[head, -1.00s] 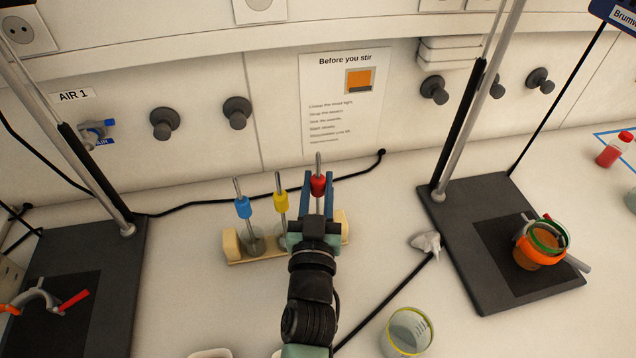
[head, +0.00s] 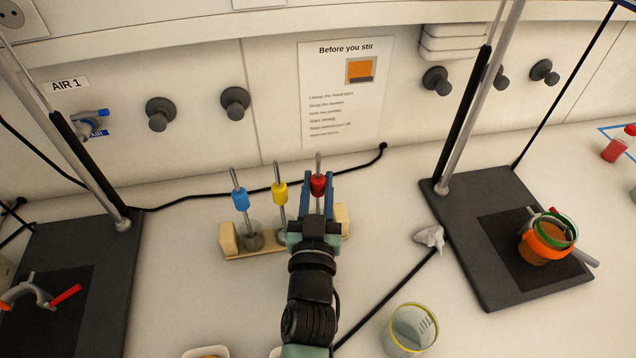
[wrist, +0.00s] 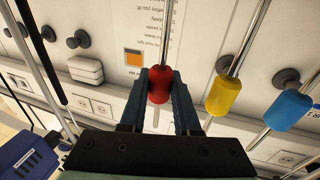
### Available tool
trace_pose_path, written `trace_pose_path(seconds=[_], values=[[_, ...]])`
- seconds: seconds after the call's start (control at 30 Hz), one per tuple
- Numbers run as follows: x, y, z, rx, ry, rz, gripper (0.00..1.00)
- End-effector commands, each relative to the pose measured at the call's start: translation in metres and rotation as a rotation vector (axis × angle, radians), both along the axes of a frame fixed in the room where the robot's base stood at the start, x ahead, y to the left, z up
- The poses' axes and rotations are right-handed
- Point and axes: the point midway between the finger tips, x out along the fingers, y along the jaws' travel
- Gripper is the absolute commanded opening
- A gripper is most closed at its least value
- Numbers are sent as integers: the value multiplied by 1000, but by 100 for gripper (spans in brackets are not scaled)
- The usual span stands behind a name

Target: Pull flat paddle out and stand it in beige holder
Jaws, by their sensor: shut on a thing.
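My gripper (head: 318,190) is shut on the red sleeve (wrist: 160,86) of a metal-rod stirrer, which also shows in the head view (head: 318,185). The rod stands about upright over the right end of the beige holder (head: 230,240). My arm hides the rod's lower end in the head view, so I cannot tell whether it is in the holder or what shape its end has. A blue-sleeved stirrer (head: 239,199) and a yellow-sleeved stirrer (head: 280,193) stand in the holder to the left. Both sleeves also show at the right of the wrist view.
An orange-ringed beaker (head: 546,243) sits at the right stand (head: 500,215). A clear yellow-rimmed beaker (head: 412,328) and a crumpled white thing (head: 430,237) are right of my arm. Another dark stand (head: 80,270) is at left. A black cable lies behind the holder.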

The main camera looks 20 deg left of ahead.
Motion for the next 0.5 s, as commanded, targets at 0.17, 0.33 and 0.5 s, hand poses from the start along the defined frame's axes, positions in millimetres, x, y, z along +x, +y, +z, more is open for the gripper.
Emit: trace_pose_path(seconds=[0.17,0.33,0.5], values=[[0,0,1,0,-1,0,0],[0,0,1,0,-1,0,52],[0,0,0,0,-1,0,66]])
